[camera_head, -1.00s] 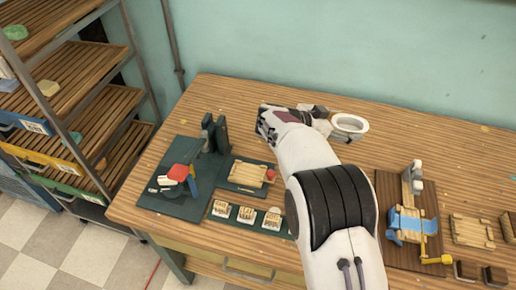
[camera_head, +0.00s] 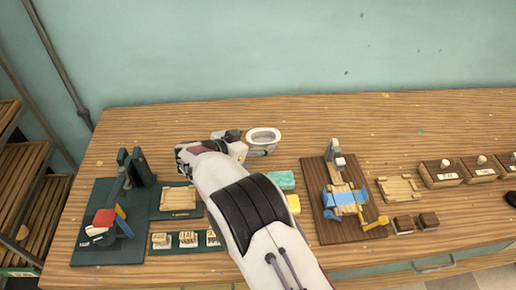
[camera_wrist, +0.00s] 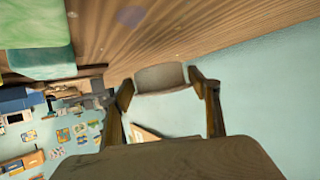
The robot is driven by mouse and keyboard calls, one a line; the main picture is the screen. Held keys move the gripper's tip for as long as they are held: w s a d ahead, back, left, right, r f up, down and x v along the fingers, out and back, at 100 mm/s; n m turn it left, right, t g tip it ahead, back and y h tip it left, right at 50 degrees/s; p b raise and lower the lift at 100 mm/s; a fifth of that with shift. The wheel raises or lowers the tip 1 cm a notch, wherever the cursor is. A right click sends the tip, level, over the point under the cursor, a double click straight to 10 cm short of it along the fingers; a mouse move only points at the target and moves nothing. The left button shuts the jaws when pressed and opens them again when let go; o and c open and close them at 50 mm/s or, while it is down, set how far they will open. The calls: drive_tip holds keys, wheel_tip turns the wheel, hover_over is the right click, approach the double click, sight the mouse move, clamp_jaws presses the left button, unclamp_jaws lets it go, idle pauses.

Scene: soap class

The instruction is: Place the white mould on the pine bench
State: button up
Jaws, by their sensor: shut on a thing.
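The white mould (camera_head: 263,136) is a small oval dish with a raised rim, seen near the back of the long wood-topped bench (camera_head: 420,115). My gripper (camera_head: 247,149) is shut on its near left side. In the wrist view the mould (camera_wrist: 160,76) sits between the two dark fingertips (camera_wrist: 163,90), with wood grain beyond it. Its height over the bench top is hard to tell. My arm hides part of the bench in the head view.
A brown board (camera_head: 312,187) with a blue and yellow fixture lies to the right. Teal (camera_head: 281,180) and yellow (camera_head: 294,204) blocks lie beside my arm. A green station (camera_head: 88,208) stands left. The back right of the bench top is clear.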

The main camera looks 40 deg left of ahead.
sight(253, 143)
drive_tip(key=shift+f, duration=0.1)
drive_tip(key=shift+f, duration=1.85)
drive_tip(key=shift+f, duration=0.1)
drive_tip(key=o, duration=1.1)
drive_tip(key=shift+v, duration=0.8)
drive_tip(key=shift+s+r, duration=0.65)
drive_tip(key=shift+r, duration=0.1)
wheel_tip(253, 143, up, 4)
drive_tip(key=shift+r, duration=1.15)
